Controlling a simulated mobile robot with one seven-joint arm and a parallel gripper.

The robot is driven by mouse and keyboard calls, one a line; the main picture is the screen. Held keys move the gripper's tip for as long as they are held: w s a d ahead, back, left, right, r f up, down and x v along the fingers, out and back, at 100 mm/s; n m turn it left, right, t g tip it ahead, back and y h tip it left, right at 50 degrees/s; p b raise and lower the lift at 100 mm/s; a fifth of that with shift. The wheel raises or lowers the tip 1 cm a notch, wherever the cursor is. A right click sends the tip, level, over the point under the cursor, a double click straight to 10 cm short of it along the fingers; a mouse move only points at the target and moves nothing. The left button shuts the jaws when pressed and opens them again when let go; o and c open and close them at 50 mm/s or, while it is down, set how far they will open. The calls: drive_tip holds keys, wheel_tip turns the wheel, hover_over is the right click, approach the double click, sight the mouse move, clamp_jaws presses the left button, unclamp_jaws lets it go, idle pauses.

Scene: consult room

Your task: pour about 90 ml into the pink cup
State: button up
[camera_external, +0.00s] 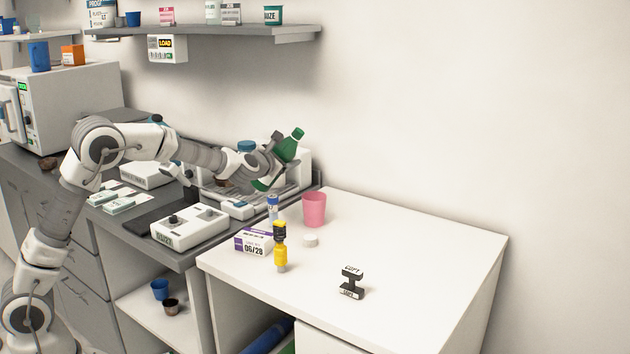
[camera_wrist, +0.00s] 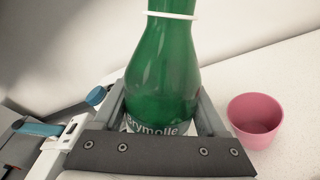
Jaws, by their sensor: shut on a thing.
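The pink cup (camera_external: 314,209) stands upright on the white table (camera_external: 420,240), near its back left edge. It also shows in the wrist view (camera_wrist: 256,117), to the right of the bottle, and the part of its inside in sight looks empty. My gripper (camera_external: 272,166) is shut on a green bottle (camera_external: 285,160), which is tilted a little to the right and held up, left of and above the cup. In the wrist view the bottle (camera_wrist: 165,70) sits between the fingers, with part of its label showing. The level inside is not clear.
Near the cup are a white round lid (camera_external: 311,240), a small vial (camera_external: 272,206), a purple-white box (camera_external: 253,241) and a yellow tool (camera_external: 280,248). A black stamp (camera_external: 351,282) stands further forward. The table's right side is clear. A wall shelf (camera_external: 210,34) hangs above.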

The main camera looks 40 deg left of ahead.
drive_tip(key=f+m+p, duration=0.1)
drive_tip(key=m+p, duration=0.1)
drive_tip(key=p, duration=0.2)
drive_tip(key=a+f+m+g+y+p, duration=0.1)
drive_tip(key=m+p, duration=0.1)
drive_tip(key=p, duration=0.2)
drive_tip(key=s+f+m+p, duration=0.1)
drive_tip(key=m+p, duration=0.1)
drive_tip(key=p, duration=0.2)
drive_tip(key=shift+a+f+g+y, duration=0.25)
drive_tip(key=shift+a+g+y, duration=0.05)
drive_tip(key=shift+a+y, duration=0.1)
drive_tip(key=p, duration=0.2)
drive_tip(key=m+p, duration=0.1)
drive_tip(key=p, duration=0.1)
drive_tip(key=shift+w+d+f+m+y, duration=0.2)
drive_tip(key=shift+f+m+y, duration=0.1)
drive_tip(key=shift+f+y, duration=0.1)
drive_tip(key=shift+s+p, duration=0.1)
drive_tip(key=shift+p, duration=0.3)
drive_tip(key=shift+f+m+g+p, duration=0.1)
drive_tip(key=shift+m+g+p, duration=0.25)
drive_tip(key=shift+p, duration=0.85)
drive_tip(key=shift+a, duration=0.1)
drive_tip(key=shift+s+a, duration=0.15)
drive_tip(key=shift+s, duration=0.05)
